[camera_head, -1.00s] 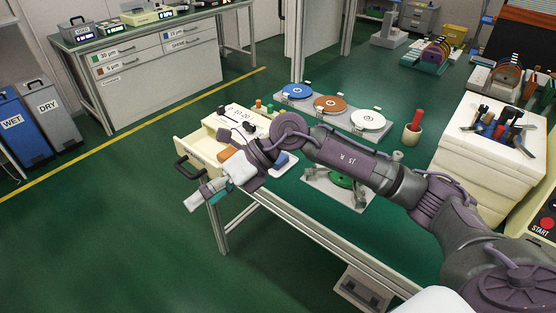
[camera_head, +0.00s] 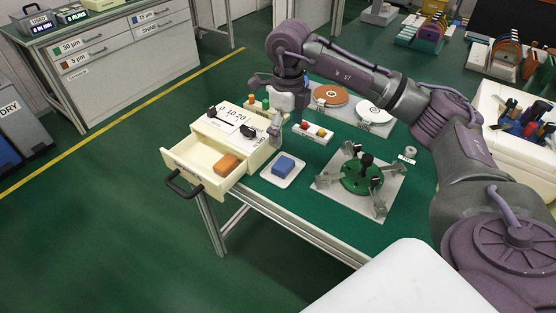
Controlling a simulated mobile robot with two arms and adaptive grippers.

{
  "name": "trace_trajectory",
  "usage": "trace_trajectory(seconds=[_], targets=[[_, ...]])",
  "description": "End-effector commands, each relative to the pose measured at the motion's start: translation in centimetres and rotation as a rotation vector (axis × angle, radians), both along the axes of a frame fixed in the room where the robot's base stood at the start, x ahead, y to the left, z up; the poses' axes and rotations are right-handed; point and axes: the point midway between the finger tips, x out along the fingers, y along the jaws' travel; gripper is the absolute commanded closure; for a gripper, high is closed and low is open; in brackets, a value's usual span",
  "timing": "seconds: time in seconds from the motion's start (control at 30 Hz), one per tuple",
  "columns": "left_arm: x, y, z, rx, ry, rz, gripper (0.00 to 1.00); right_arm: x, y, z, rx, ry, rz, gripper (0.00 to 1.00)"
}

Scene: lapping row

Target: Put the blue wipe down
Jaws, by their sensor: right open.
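The blue wipe (camera_head: 283,165) looks like a folded blue block and lies on a small white tray (camera_head: 292,178) on the green-topped bench. My right gripper (camera_head: 276,130) points down beside the right end of the cream drawer box, behind the blue wipe and apart from it. It is open, with nothing visible in it, though its fingertips are small and partly lost against the box. My left gripper is not in view.
The drawer (camera_head: 207,158) stands pulled out with an orange block (camera_head: 227,165) inside; its black handle (camera_head: 184,187) juts past the bench edge. A green round fixture (camera_head: 361,177) stands right of the tray. Orange (camera_head: 330,95) and white discs lie behind.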

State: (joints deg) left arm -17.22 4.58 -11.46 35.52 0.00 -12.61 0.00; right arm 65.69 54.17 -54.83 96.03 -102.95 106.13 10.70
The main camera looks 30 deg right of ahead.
Motion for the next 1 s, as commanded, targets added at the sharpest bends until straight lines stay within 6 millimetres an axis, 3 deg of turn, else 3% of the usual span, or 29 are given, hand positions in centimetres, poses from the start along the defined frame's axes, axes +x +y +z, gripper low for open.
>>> trace_trajectory(seconds=[0.1, 0.3, 0.57, 0.8, 1.0], targets=[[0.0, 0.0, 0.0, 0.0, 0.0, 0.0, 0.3, -0.1, 0.0, -2.7, 0.001, 0.006, 0.001, 0.08], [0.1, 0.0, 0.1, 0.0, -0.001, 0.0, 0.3, 0.0, 0.0, -6.0, 0.002, 0.003, 0.001, 0.08], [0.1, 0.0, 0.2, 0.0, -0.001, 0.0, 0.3, 0.2, -0.1, -7.9, 0.002, 0.002, 0.001, 0.08], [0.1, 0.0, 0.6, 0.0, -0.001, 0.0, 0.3, 0.6, -0.3, -11.4, 0.003, 0.003, 0.002, 0.08], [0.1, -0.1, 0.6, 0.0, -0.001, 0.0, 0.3, 0.7, -0.3, -12.1, 0.003, 0.0, 0.003, 0.08]])
